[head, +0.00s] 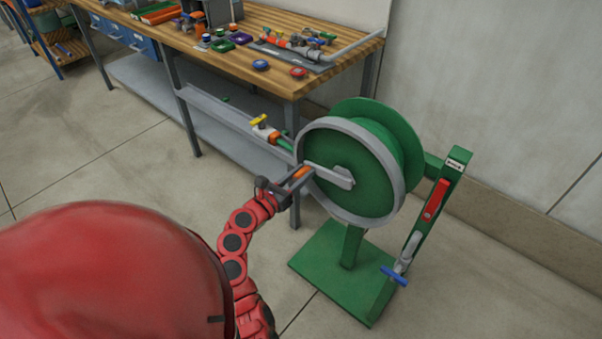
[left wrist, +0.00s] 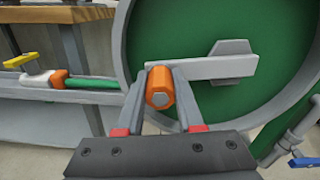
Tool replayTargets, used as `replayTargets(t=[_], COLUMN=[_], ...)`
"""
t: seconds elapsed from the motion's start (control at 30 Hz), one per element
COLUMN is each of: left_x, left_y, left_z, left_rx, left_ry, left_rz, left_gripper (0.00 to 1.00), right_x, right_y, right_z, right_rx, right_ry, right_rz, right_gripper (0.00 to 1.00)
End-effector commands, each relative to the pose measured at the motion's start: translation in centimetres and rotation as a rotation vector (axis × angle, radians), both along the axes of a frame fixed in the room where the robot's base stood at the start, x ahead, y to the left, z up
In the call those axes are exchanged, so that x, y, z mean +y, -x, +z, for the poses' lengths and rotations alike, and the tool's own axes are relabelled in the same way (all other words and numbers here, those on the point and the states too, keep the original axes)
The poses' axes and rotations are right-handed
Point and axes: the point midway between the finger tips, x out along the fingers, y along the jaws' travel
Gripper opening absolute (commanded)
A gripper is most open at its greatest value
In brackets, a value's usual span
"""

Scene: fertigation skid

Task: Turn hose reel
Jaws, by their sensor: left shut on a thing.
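The hose reel (head: 365,185) is a green drum with a grey rim on a green stand (head: 350,265). It stands right of the workbench. A grey crank arm (head: 328,175) runs from its hub out to the left. The orange crank handle (head: 300,173) is at the arm's outer end; it also shows in the left wrist view (left wrist: 160,87). My left gripper (head: 294,181) is shut on the handle, one finger on each side, as the left wrist view (left wrist: 160,100) shows. My right gripper is not in view.
A wooden workbench (head: 270,78) with fittings and tools stands behind. A green hose with a yellow-handled valve (head: 259,121) lies left of the drum. A red handle (head: 435,200) and blue-handled tap (head: 393,274) sit on the stand's right post. Floor in front is clear.

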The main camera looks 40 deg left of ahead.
Motion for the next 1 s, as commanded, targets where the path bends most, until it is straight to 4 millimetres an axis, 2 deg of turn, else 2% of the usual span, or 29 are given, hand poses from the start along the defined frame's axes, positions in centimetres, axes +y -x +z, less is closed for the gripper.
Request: replayTargets(t=[0.17,0.47,1.0], left_x=[-0.1,-0.6,-4.0], left_y=[0.1,0.1,0.3], left_z=[-0.1,-1.8,-6.1], left_rx=[0.007,0.023,0.064], left_ry=[0.060,0.283,0.794], left_rz=[0.001,0.004,-0.003], left_gripper=[0.00,0.00,0.00], right_x=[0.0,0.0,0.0], right_y=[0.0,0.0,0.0], right_z=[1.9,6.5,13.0], right_rx=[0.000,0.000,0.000], right_ry=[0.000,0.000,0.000], right_rz=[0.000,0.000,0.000], right_gripper=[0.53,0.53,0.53])
